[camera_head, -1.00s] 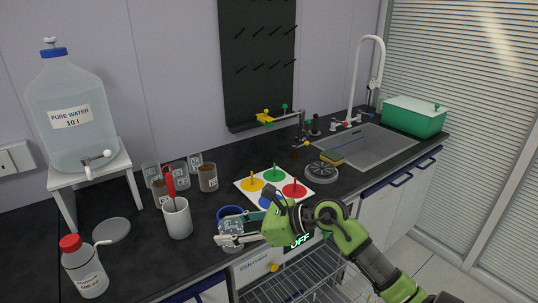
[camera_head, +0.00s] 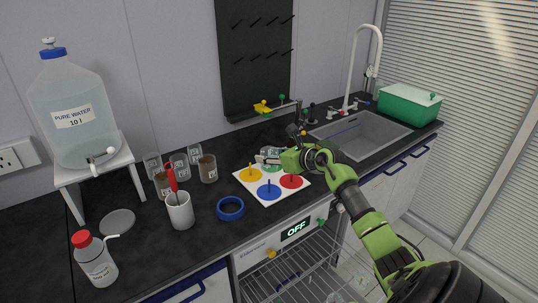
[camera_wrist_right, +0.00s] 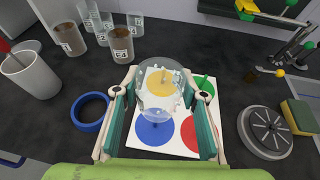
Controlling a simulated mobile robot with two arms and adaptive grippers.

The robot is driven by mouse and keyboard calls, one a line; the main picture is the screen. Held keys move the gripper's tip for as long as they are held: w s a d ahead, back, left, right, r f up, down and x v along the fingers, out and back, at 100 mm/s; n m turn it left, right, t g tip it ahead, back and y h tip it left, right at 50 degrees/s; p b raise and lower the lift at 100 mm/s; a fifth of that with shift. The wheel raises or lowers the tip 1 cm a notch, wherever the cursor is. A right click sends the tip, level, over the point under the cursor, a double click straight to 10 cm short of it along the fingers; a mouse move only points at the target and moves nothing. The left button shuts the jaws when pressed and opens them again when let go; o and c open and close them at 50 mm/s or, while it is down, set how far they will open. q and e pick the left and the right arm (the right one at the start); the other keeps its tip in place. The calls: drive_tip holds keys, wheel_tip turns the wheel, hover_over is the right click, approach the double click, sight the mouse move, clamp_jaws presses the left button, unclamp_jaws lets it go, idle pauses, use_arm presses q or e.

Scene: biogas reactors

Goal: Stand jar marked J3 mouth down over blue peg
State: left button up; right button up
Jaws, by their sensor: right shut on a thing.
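My right gripper (camera_head: 271,156) is shut on a clear jar (camera_wrist_right: 160,88), which shows between its fingers (camera_wrist_right: 160,120) in the wrist view. The jar is above the white board (camera_head: 296,194); I cannot read a mark on it or tell which way its mouth faces. The board has yellow (camera_head: 250,175), blue (camera_head: 268,190), red (camera_head: 291,181) and green (camera_head: 273,168) discs with pegs. The blue disc also shows in the wrist view (camera_wrist_right: 154,134), nearer the gripper base than the jar; its peg is hard to make out there. My left gripper is out of view.
A blue ring (camera_head: 231,208) lies left of the board. Several marked jars (camera_head: 180,165), some with brown contents, and a white cup (camera_head: 180,212) stand further left. A grey round drain piece (camera_wrist_right: 267,131) and a sponge (camera_wrist_right: 300,115) lie right of the board.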

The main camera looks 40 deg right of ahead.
drive_tip(key=shift+f+b, duration=1.25)
drive_tip(key=shift+f, duration=0.3)
wheel_tip(320, 180, down, 7)
drive_tip(key=b, duration=0.5)
drive_tip(key=shift+r, duration=0.1)
drive_tip(key=o, duration=1.2)
drive_tip(key=shift+o, duration=0.2)
drive_tip(key=shift+s, duration=0.15)
drive_tip(key=v, duration=1.1)
drive_tip(key=shift+s+r, duration=0.2)
drive_tip(key=shift+s, duration=0.15)
